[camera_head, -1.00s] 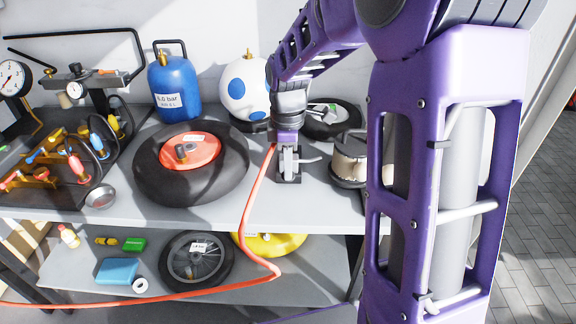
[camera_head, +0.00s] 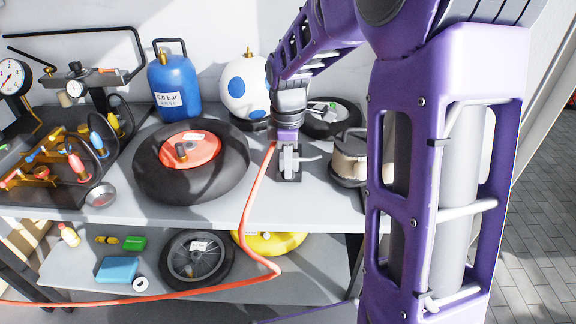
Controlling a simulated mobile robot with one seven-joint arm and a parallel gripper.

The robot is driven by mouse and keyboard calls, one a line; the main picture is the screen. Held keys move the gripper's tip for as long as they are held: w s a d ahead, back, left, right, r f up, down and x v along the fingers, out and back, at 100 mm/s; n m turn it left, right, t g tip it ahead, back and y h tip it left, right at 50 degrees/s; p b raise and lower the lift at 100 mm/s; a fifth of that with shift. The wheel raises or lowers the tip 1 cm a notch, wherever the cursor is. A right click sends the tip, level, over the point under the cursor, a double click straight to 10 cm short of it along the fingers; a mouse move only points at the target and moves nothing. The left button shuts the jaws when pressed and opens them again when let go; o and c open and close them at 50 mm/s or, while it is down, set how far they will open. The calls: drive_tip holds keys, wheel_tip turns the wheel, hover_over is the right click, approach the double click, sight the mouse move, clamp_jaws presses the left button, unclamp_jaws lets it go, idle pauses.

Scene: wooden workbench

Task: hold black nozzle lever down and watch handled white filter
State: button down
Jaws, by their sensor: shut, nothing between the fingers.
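My gripper (camera_head: 288,142) points straight down over a small grey nozzle unit (camera_head: 289,165) on the bench top. Its fingers are shut and look close to or against the top of this unit; contact is hard to tell at this size. A thin pale bar sticks out from the unit to the right. The black lever itself cannot be made out under the gripper. A cream-white canister with a dark top and base (camera_head: 348,160), perhaps the handled white filter, stands to the right. My arm hides its right side.
An orange hose (camera_head: 254,200) runs from the nozzle over the bench edge. A tyre with a red hub (camera_head: 218,176) lies to the left. A blue tank (camera_head: 176,92) and a white, blue-spotted ball (camera_head: 237,88) stand behind. The bench front near the nozzle is clear.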

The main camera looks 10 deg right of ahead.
drive_tip(key=shift+r, duration=0.1)
idle(0.6)
drive_tip(key=shift+r+p, duration=0.7)
drive_tip(key=shift+p, duration=0.1)
drive_tip(key=shift+r, duration=0.25)
wheel_tip(320, 180, up, 14)
drive_tip(key=p, duration=0.5)
drive_tip(key=shift+s+f, duration=0.25)
idle(0.7)
